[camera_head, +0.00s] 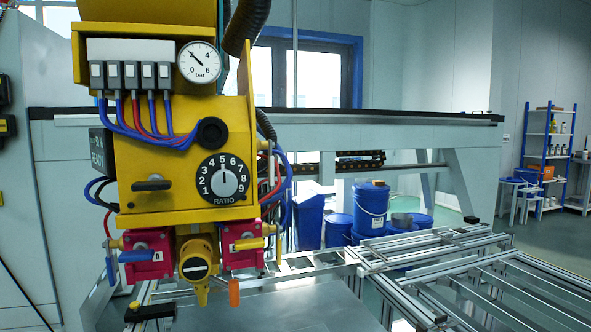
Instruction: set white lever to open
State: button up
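A yellow machine panel (180,176) fills the left of the head view. I cannot make out a clearly white lever on it. Below, a blue lever (137,255) lies about level on the left pink block (158,268). A yellow lever (249,243) lies about level on the right pink block (240,262). Between the blocks is a yellow round fitting (195,258) with a pale band and a yellow tab (202,294) hanging down. An orange grip (234,292) hangs beside it. My gripper is not in view.
A pressure gauge (199,62) and a ratio dial (223,179) sit on the panel. Hoses and cables hang at its sides. Metal frame rails (440,275) stand to the right, with blue buckets (370,208) behind. Open floor shows at far right.

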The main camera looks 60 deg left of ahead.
aim_at(271, 160)
jog(key=u, duration=0.4)
jog(key=i, duration=0.65)
jog(key=u, duration=0.6)
